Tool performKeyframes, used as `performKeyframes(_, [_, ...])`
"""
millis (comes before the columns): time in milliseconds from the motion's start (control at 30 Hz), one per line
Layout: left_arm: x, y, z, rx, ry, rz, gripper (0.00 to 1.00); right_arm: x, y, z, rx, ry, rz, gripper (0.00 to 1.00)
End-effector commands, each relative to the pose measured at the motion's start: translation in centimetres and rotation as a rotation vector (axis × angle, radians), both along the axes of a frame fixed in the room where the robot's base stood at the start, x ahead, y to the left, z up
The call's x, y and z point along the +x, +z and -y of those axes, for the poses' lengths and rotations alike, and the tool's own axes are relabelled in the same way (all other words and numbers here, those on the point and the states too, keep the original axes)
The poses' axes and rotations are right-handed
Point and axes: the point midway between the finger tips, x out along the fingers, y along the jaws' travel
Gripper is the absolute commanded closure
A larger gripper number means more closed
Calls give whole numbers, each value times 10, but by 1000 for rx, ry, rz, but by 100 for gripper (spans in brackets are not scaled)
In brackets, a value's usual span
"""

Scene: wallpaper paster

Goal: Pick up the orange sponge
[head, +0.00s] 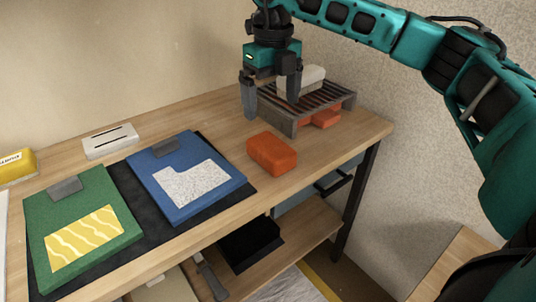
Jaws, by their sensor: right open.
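The orange sponge (272,153) lies on the wooden table in front of the dark slatted rack, right of the blue board. My right gripper (272,105) is open, pointing down above the rack's left end, behind and above the sponge and apart from it. Its fingers stand on either side of a gap, with nothing seen held between them. Another orange-red piece (322,118) shows partly under the rack. My left gripper is not in view.
The slatted rack (330,103) bears a pale block (303,80). A blue board (222,178) and a green board (60,215) lie on a black mat (150,230). A white slotted box (109,142) and a yellow block (17,164) stand at the back. Bare table (350,145) lies right of the sponge.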

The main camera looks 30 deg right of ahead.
Motion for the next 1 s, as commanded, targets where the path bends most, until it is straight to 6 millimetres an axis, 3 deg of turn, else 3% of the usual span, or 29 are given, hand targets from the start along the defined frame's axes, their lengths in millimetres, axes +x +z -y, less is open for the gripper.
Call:
performKeyframes(300, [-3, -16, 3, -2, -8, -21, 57, -1, -58, 1, -3, -1, -3, 0])
performKeyframes(633, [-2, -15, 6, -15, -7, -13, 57, -1, -82, -1, -2, 1, -2, 0])
performKeyframes(900, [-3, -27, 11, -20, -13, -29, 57, -2, -121, -2, -1, 1, -2, 0])
performKeyframes(1000, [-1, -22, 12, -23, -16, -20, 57, -2, -125, -2, -1, 0, -1, 0])
